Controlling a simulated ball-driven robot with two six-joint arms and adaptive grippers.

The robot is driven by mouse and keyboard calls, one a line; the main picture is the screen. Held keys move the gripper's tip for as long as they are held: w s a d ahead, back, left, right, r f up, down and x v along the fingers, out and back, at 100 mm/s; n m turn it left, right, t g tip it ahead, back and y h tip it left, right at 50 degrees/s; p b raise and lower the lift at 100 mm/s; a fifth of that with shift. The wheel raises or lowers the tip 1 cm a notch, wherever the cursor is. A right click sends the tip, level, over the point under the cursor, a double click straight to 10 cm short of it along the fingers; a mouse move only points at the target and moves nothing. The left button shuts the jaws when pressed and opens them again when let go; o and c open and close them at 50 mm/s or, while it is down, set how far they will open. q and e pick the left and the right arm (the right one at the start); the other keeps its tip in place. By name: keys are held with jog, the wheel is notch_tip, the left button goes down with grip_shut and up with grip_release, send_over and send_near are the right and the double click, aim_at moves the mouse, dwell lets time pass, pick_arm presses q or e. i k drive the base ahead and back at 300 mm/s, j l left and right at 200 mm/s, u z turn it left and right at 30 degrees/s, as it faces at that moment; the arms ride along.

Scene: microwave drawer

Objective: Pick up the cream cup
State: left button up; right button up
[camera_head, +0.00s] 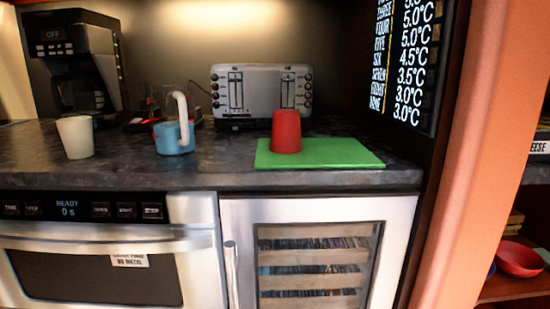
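The cream cup (76,137) stands upright on the dark countertop (120,172) at the left, near the front edge and in front of the coffee maker. It looks clear of other things. Neither of my grippers shows in the head view.
A blue container with a white handle (174,137) stands right of the cup. A red cup (287,132) is upside down on a green board (330,153). A toaster (262,90) and coffee maker (75,65) stand behind. The microwave drawer (95,262) is shut below.

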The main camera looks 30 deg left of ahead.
aim_at(77, 133)
jog(key=u, duration=2)
